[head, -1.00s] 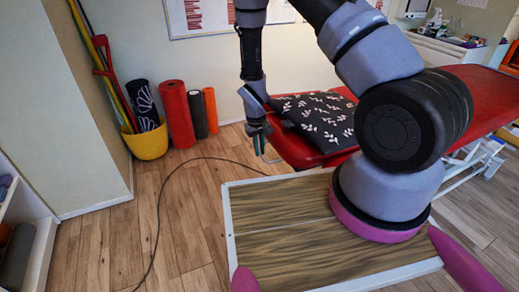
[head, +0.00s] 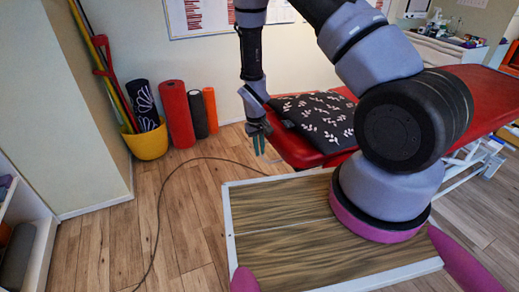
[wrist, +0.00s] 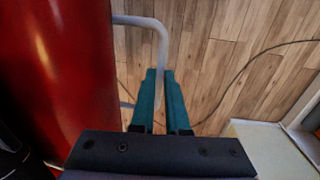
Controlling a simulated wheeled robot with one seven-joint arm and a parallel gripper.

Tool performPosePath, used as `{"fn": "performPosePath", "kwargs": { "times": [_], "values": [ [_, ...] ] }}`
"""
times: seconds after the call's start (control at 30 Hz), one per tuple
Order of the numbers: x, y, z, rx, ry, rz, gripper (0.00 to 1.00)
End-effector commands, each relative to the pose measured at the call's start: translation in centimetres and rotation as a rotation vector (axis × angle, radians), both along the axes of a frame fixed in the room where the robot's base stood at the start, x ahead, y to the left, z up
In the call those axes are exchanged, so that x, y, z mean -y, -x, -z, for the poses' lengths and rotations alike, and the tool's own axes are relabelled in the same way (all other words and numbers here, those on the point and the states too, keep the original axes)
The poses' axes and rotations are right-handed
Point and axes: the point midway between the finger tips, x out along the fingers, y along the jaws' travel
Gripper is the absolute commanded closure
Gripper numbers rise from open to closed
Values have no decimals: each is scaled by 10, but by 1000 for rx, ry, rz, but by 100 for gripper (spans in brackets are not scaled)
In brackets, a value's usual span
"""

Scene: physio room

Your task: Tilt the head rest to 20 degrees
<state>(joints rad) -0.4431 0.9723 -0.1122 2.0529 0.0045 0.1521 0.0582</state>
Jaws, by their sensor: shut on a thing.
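The red treatment couch (head: 462,90) has its head rest (head: 296,150) at the near left end, beside my gripper. The head rest looks about level; I cannot read its angle. Its red side fills the left of the wrist view (wrist: 60,70). A grey bent bar (wrist: 152,24) sticks out from beside it as a loop. My gripper (head: 260,146) is at this bar, with its teal fingers (wrist: 163,82) pointing down and shut on it.
A black pillow with white leaves (head: 318,118) lies on the head rest end. A yellow bucket (head: 147,143) and rolled mats (head: 176,115) stand by the wall. A dark cable (head: 163,200) crosses the wooden floor. The floor left of the head rest is otherwise clear.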

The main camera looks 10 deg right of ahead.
Motion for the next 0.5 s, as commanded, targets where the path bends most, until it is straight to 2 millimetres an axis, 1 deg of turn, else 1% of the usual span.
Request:
{"fn": "performPosePath", "kwargs": {
  "times": [0.17,0.27,0.37,0.47,0.5],
  "values": [
    [0,0,-2,-1,-3,1,100],
    [2,-1,-10,-6,-20,6,100],
    [6,-3,-28,-14,-54,12,100],
    [10,-4,-50,-23,-92,11,100],
    [13,-5,-61,-25,-105,11,100]
  ]
}}
